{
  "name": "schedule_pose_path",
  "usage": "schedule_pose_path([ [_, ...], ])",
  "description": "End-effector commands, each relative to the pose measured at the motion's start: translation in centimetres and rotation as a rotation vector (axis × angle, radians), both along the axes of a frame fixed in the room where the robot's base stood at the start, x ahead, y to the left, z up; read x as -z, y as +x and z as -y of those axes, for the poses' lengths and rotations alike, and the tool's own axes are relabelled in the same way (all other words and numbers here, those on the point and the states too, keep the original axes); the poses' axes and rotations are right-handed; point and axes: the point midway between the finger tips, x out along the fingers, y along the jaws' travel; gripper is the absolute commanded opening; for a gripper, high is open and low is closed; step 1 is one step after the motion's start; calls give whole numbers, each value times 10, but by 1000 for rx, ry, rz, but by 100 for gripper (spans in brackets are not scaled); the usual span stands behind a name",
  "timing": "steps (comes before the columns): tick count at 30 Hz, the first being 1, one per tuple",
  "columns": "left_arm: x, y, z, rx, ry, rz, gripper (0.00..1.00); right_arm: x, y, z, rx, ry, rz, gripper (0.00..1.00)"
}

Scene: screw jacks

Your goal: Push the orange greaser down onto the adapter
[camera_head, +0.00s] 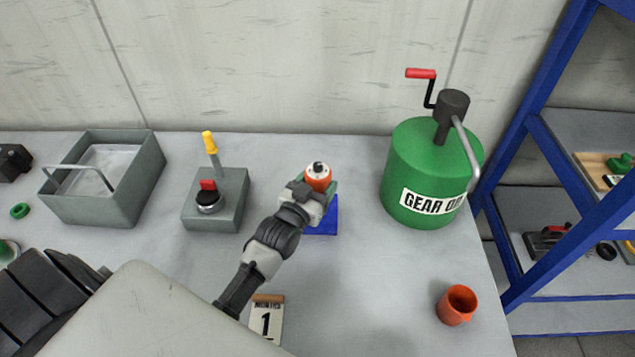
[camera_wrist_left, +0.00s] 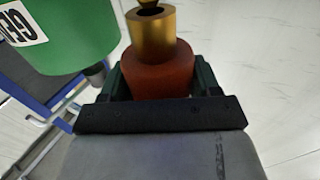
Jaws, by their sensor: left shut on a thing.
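The orange greaser (camera_head: 318,177) stands above a blue block (camera_head: 323,222) near the middle of the table. My left gripper (camera_head: 322,196) is shut around the greaser's body. In the left wrist view the greaser (camera_wrist_left: 158,72) shows as a dark orange collar between the green fingers, with a brass-coloured cylinder (camera_wrist_left: 152,32) beyond it. I cannot single out the adapter: the gripper and greaser hide what lies between the greaser and the blue block, so I cannot tell whether they touch. My right gripper is not in view.
A green gear oil drum (camera_head: 425,165) with a crank stands to the right. An orange cup (camera_head: 457,305) is at front right. A grey control box (camera_head: 216,205) and a grey bin (camera_head: 108,180) stand to the left. Blue shelving (camera_head: 545,130) is beyond the right table edge.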

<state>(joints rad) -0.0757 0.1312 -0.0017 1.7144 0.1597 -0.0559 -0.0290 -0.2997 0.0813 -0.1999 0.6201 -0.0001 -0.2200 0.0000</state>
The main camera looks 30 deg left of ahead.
Motion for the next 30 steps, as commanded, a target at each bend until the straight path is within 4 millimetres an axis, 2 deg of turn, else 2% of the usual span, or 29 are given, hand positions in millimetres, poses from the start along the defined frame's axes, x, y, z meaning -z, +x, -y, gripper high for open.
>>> schedule_pose_path([
  [26,22,0,0,0,0,2,31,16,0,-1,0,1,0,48],
  [27,21,0,0,0,0,2,66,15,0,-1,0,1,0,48],
  [30,21,0,0,0,0,2,81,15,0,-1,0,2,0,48],
])
